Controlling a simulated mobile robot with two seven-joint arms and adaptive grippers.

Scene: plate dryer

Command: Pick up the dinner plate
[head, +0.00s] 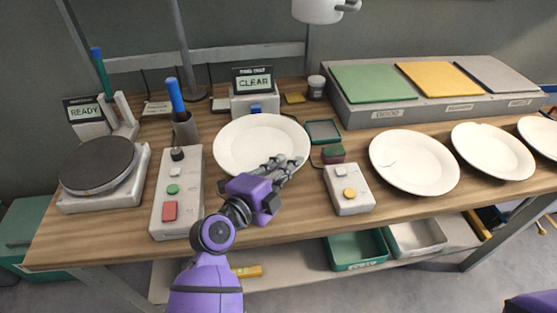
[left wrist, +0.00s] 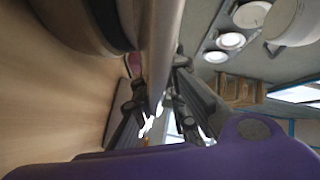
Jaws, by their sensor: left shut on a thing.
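A white dinner plate (head: 255,140) is in front of the grey device with the CLEAR display in the head view. My left gripper (head: 280,168) is shut on the plate's near right rim. In the left wrist view the plate (left wrist: 163,45) shows edge-on, running between the two fingers of the left gripper (left wrist: 158,105). I cannot tell whether the plate touches the wooden table or is a little above it. The fingers hide a small part of the rim. My right gripper is not in view.
Three other white plates (head: 414,162) lie to the right, the nearest with a dark crack-like line. A button box (head: 348,190) and a sponge (head: 333,154) are right of the gripper. A control box (head: 177,195) and a round-topped scale (head: 100,175) stand left.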

